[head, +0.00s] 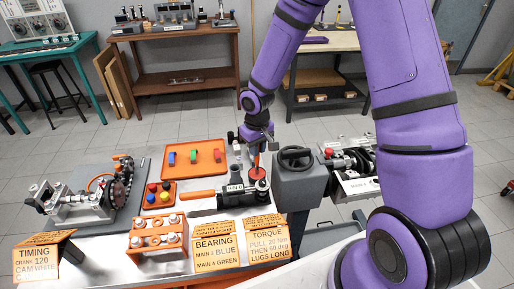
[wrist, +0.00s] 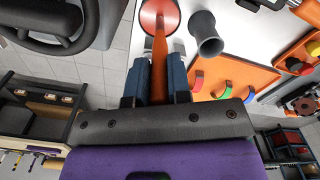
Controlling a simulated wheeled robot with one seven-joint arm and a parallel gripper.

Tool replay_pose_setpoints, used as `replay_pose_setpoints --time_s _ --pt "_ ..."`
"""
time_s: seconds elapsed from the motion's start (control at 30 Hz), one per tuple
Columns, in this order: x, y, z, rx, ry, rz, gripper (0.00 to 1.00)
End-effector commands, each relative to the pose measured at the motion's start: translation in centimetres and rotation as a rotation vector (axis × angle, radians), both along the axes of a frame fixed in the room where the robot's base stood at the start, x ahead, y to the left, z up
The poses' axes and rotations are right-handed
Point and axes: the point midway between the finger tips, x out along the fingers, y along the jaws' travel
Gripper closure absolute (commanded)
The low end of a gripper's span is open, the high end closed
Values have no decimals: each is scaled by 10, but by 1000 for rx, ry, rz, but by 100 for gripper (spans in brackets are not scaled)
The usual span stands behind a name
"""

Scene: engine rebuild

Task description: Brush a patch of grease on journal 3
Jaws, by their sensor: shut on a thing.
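My gripper (wrist: 160,85) is shut on an orange handle (wrist: 159,62) that runs away from the fingers to a round, red-orange end with a pale rim (wrist: 160,14). I cannot tell whether that round part is the brush's head or a pot behind it. In the head view my gripper (head: 256,138) points down over the bench, above a red round piece (head: 257,173). An engine block (head: 362,165) lies on a stand at right. A geared shaft assembly (head: 85,200) sits at left. Which part is journal 3 is not clear.
An orange tray (head: 196,142) holds red, green and blue pieces; a smaller tray (head: 160,186) holds coloured knobs. A grey cylinder (wrist: 205,32) stands beside the handle. A dark handwheel (head: 295,157) is close on the right. Orange signs (head: 214,252) line the front edge.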

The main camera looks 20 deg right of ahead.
Motion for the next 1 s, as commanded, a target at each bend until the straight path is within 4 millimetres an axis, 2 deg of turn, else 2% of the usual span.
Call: replay_pose_setpoints --time_s 0.37,1.0 --pt "-1 0 2 0 2 -1 100" --pt "0 -1 46 -1 0 -2 100"
